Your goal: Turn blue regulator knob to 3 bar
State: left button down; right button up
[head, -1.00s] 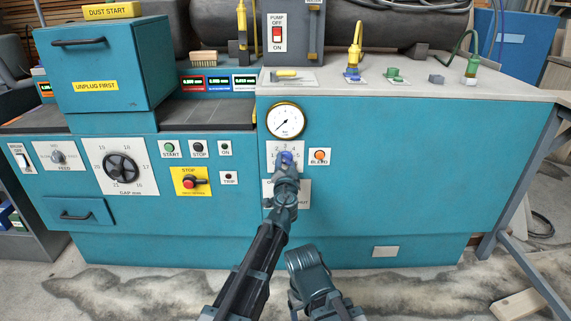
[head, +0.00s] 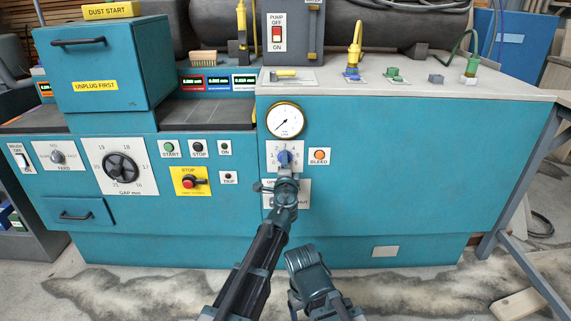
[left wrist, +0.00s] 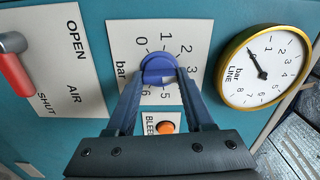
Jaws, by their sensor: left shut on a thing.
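The blue regulator knob (head: 284,157) sits on a white dial plate marked 0 to 6 bar, on the teal front panel below the gauge. In the left wrist view the knob (left wrist: 158,69) is between the fingertips of my left gripper (left wrist: 157,76), which is shut on it. In the head view my left gripper (head: 286,172) reaches it from below. I cannot tell which number the knob's pointer marks. The round brass-rimmed line gauge (head: 285,120) also shows in the left wrist view (left wrist: 265,66); its needle lies toward the low numbers.
The orange bleed button (head: 319,156) is right of the dial plate. An open/shut air plate (head: 301,198) with a red-handled lever (left wrist: 14,66) lies below the knob. A red stop button (head: 190,183) is further left. The panel to the right is bare.

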pick_arm(q)
jog(key=shift+m, duration=0.5)
jog(key=shift+c, duration=1.4)
grip_release()
jog(key=shift+s, duration=0.15)
